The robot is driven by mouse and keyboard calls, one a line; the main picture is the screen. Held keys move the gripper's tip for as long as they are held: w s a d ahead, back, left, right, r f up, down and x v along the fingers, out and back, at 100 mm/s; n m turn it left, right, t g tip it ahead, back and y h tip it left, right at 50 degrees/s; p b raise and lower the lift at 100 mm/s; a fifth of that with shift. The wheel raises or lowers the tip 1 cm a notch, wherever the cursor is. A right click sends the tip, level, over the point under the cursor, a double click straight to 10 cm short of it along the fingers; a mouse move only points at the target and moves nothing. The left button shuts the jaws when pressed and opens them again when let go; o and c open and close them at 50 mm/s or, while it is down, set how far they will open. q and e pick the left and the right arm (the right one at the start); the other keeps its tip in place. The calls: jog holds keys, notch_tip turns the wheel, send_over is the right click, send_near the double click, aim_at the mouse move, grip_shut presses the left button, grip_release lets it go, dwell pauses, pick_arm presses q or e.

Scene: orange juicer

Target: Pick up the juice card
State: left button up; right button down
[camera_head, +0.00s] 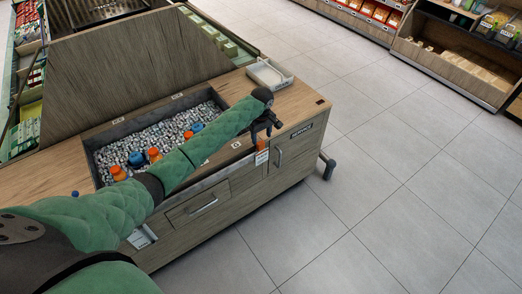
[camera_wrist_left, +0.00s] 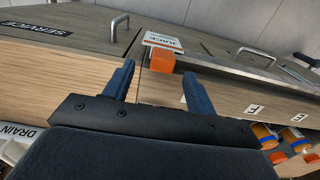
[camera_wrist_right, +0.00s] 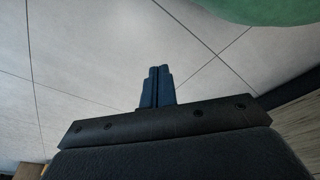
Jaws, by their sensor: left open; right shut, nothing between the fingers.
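The juice card (camera_wrist_left: 165,40) is white with dark lettering and an orange strip. It hangs at the front edge of the counter beside an orange block (camera_wrist_left: 162,60). In the head view the card (camera_head: 261,157) and orange block (camera_head: 260,145) show just below my left gripper (camera_head: 263,132). My left gripper (camera_wrist_left: 160,85) is open in its wrist view, with the orange block in line with the gap between its fingers, beyond the tips. Nothing is held. My right gripper (camera_wrist_right: 158,84) is shut and empty, over bare floor.
The counter's bin (camera_head: 130,140) holds ice-like pieces and several orange- and blue-capped bottles. A white tray (camera_head: 269,74) stands at the counter's back corner. Drawer handles (camera_head: 201,205) jut from the front. The tiled floor (camera_head: 350,200) to the right is clear.

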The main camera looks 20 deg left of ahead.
aim_at(261, 143)
pick_arm(q)
jog(key=shift+f+p, duration=0.4)
jog(key=f+p, duration=0.1)
jog(key=f, duration=0.2)
jog(key=shift+s+f+p, duration=0.2)
jog(key=shift+p, duration=0.2)
jog(key=shift+f, duration=0.5)
jog(key=c, duration=1.1)
pick_arm(e)
jog(key=s+d+f, duration=0.1)
jog(key=s, duration=0.1)
jog(key=s+d+f, duration=0.1)
jog(key=f, duration=0.1)
jog(key=shift+s+d+f, duration=0.15)
jog(key=shift+s+f, duration=0.15)
jog(key=shift+s, duration=0.1)
